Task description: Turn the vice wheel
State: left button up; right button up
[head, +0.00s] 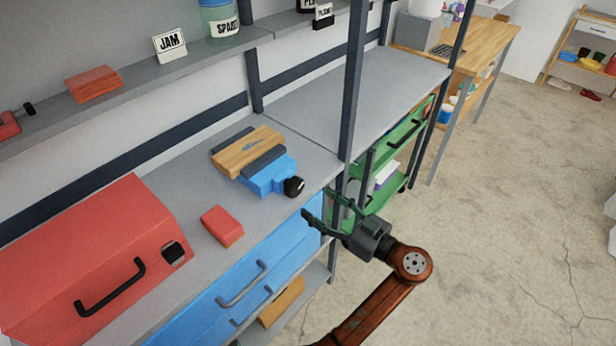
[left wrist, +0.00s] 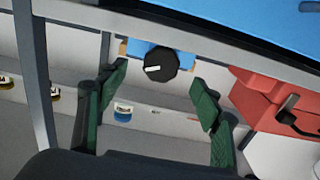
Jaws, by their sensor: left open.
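The blue vice (head: 262,182) sits on the grey workbench, with a wooden board (head: 247,150) between its dark jaws. Its black wheel (head: 294,187) faces the bench's front edge. In the left wrist view the wheel (left wrist: 160,66) is a black disc with a white mark, in front of the blue vice body (left wrist: 136,49). My left gripper (head: 317,205) is open and empty, just in front of the bench edge near the wheel. In the left wrist view its green fingers (left wrist: 158,80) are spread to either side of the wheel, apart from it. My right gripper is not in view.
A red toolbox (head: 90,255) and a small red block (head: 222,226) stand on the bench (head: 185,190) to the left. A dark shelf post (head: 352,90) rises close by on the right. Blue drawers (head: 215,295) lie below. A green cart (head: 402,140) stands under the farther bench.

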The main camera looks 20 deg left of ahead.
aim_at(298, 190)
pick_arm(q)
jog(key=a, duration=0.3)
jog(key=shift+w+r+b, duration=0.1)
jog(key=shift+r+b, duration=0.2)
jog(key=a, duration=0.1)
jog(key=w+a, duration=0.2)
jog(key=shift+a+f, duration=0.1)
jog(key=shift+f, duration=0.2)
jog(key=shift+a+r+b, duration=0.1)
jog(key=shift+a+b, duration=0.2)
jog(key=shift+a, duration=0.15)
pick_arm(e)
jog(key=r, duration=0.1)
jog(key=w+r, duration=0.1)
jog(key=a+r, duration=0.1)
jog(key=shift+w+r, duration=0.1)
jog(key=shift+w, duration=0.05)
pick_arm(q)
jog(key=c, duration=1.1)
jog(key=shift+c, duration=0.3)
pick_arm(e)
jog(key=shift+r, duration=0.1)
